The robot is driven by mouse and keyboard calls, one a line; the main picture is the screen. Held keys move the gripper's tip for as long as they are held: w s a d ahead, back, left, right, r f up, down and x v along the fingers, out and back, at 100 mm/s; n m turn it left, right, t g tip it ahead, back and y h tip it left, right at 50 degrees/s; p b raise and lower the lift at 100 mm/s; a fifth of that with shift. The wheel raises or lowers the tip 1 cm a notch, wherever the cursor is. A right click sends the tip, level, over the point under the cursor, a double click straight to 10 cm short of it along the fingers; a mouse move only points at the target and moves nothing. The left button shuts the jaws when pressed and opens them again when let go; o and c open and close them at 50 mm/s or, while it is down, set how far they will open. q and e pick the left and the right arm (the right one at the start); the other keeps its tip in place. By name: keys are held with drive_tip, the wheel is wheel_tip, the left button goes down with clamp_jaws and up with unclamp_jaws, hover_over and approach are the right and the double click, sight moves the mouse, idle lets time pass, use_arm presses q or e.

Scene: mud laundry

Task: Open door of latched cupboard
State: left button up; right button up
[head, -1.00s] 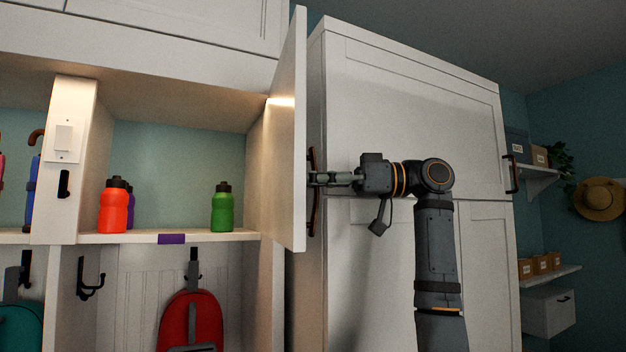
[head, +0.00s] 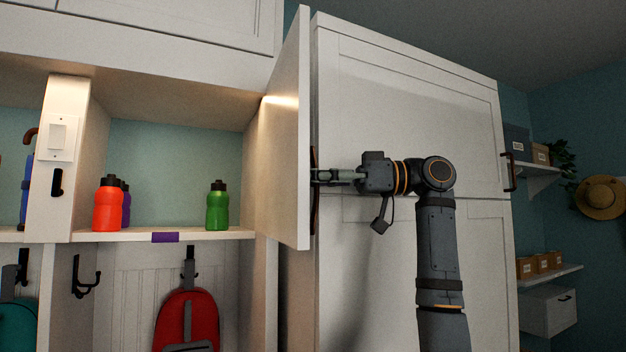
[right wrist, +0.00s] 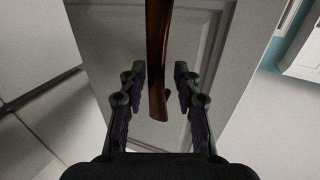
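The cupboard's white door (head: 283,170) stands swung out from the lit, open compartment, seen at a steep angle in the head view. Its brown bar handle (head: 315,215) is on the right-hand face, partly hidden by the door edge and my gripper. My right gripper (head: 320,176) reaches it from the right. In the right wrist view the handle (right wrist: 159,60) runs down between the fingers of the gripper (right wrist: 158,76), with a visible gap on both sides. The fingers are spread. The latch cannot be made out. My left gripper is not in view.
A tall white cabinet (head: 410,110) with its own handle (head: 507,172) stands close behind my right arm. Orange (head: 108,205) and green (head: 217,207) bottles stand on the compartment shelf (head: 205,235). A red backpack (head: 188,320) hangs below.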

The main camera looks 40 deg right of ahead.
drive_tip(key=v, duration=1.2)
